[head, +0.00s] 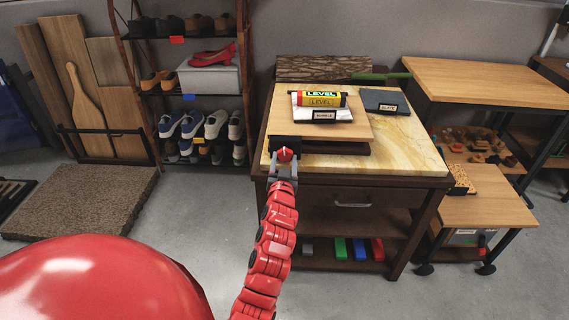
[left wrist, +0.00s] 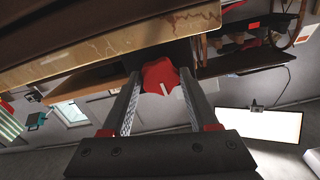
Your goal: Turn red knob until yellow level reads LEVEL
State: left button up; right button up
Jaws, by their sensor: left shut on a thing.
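The red knob (head: 285,154) is at the front left corner of the wooden board (head: 357,126) on the workbench. My left gripper (head: 285,163) is shut on the knob, with a finger on each side. In the left wrist view the knob (left wrist: 160,74) shows between the two fingertips (left wrist: 160,84), with a white mark on its face. The yellow level (head: 322,101) lies on a white slab labelled MARBLE (head: 340,114) on the board. Its dark display strip shows LEVEL in green letters. My right gripper is not in view.
A dark slab labelled SLATE (head: 384,101) lies right of the level on the stone worktop (head: 412,150). A shoe rack (head: 193,86) stands left of the bench. A wooden table (head: 484,82) stands to the right. The floor in front is clear.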

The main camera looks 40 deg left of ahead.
pick_arm(q)
jog(key=shift+m, duration=0.6)
jog(key=o, duration=1.4)
jog(key=shift+c, duration=0.2)
jog(key=v, duration=1.7)
jog(key=shift+s, duration=0.3)
